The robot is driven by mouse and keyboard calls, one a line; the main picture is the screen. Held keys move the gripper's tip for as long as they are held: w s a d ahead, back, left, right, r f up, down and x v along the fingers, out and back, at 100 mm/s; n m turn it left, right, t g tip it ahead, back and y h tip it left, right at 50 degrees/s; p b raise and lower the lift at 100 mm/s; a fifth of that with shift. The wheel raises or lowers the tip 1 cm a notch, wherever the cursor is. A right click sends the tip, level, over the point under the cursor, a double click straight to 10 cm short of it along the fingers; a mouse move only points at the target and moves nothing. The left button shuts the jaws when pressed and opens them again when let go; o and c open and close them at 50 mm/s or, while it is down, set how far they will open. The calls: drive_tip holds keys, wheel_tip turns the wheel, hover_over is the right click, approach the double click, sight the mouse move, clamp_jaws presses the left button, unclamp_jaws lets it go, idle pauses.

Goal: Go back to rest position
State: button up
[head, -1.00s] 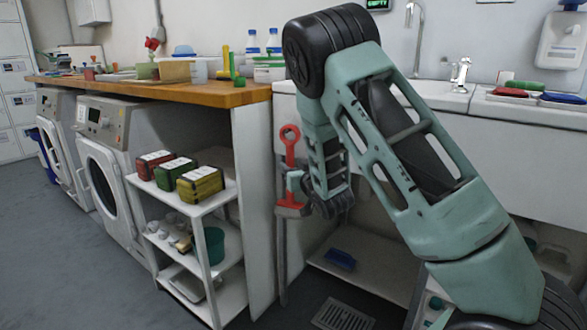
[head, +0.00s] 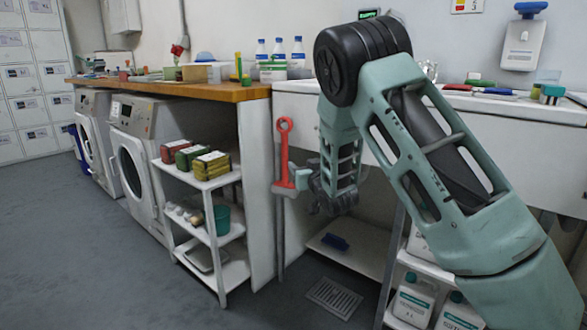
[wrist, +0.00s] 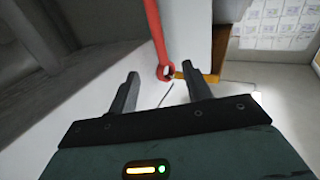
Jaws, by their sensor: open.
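My gripper (wrist: 162,80) is open, with its two dark fingers apart and nothing held between them in the wrist view. In the head view my gripper (head: 298,178) is at the end of my lowered arm, next to the lower part of a red tool. The red tool (head: 284,155) is upright by the end panel of the wooden counter, with a ring at its top and a wider lower end. In the wrist view a red bar with a ring (wrist: 156,35) lies beyond the fingertips. I cannot tell whether the gripper touches it.
A white shelf (head: 227,236) with several boxes (head: 211,165) stands left of the arm, below the wooden counter (head: 190,91). Washing machines (head: 132,150) stand further left. A sink unit (head: 540,140) and shelved bottles (head: 412,300) are on the right. Floor at left is clear.

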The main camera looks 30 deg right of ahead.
drive_tip(key=shift+s, duration=0.1)
drive_tip(key=s+a+f+n+g+y, duration=0.1)
drive_tip(key=s+a+g+y, duration=0.15)
drive_tip(key=s+a, duration=0.4)
drive_tip(key=s+a+f+n+g+y, duration=0.1)
drive_tip(key=s+a+g, duration=0.3)
drive_tip(key=a, duration=0.6)
drive_tip(key=s+a+f+n+g+y, duration=0.1)
drive_tip(key=s+a+g+y, duration=0.15)
drive_tip(key=s+a, duration=0.4)
drive_tip(key=s+a+n+g+h, duration=0.1)
drive_tip(key=s+a+n+g, duration=0.15)
drive_tip(key=s, duration=0.75)
drive_tip(key=s+a+n+g+h, duration=0.1)
drive_tip(key=s+a+n+g, duration=0.15)
drive_tip(key=s, duration=0.65)
drive_tip(key=s+a+n+g+h, duration=0.15)
drive_tip(key=s+g, duration=0.25)
drive_tip(key=s, duration=0.6)
wheel_tip(320, 180, up, 35)
drive_tip(key=p, duration=3.5)
drive_tip(key=shift+w+r+y, duration=0.15)
drive_tip(key=shift+r+y, duration=0.05)
drive_tip(key=shift+y, duration=0.25)
